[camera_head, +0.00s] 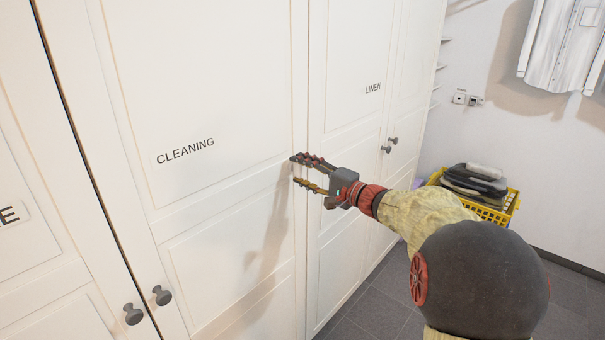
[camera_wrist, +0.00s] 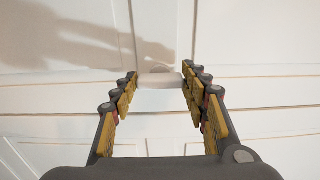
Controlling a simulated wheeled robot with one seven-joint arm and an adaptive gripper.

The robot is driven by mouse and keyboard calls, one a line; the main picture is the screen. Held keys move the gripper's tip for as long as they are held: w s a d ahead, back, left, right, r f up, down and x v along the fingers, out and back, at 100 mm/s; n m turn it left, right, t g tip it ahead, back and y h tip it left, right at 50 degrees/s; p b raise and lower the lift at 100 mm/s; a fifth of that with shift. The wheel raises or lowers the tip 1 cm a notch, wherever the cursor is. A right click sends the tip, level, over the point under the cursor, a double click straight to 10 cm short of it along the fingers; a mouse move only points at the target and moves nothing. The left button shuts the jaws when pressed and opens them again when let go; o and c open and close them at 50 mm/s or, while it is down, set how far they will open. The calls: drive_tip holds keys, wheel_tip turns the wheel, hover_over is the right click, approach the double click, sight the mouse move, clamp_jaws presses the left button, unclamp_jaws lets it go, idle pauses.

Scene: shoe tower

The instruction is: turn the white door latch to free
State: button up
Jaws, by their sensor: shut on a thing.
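The white door latch (camera_wrist: 160,81) shows in the wrist view as a small pale block between my fingertips, in front of the white cupboard doors. My gripper (camera_head: 296,170) is at the seam between the door marked CLEANING (camera_head: 195,90) and the door marked LINEN (camera_head: 345,65). In the wrist view my gripper (camera_wrist: 159,73) has a finger on each side of the latch and is shut on it. In the head view I cannot make out the latch clearly at the fingertips. Its exact turn is hard to tell.
Dark round knobs (camera_head: 162,295) are on the doors at lower left, and more knobs (camera_head: 392,141) are on the linen doors. A yellow basket (camera_head: 510,208) with dark folded items stands at right. A white shirt (camera_head: 565,45) hangs at upper right. Grey floor (camera_head: 375,300) shows below.

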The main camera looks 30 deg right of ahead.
idle(0.4)
drive_tip(key=o, duration=1.2)
drive_tip(key=shift+c, duration=0.2)
drive_tip(key=v, duration=1.2)
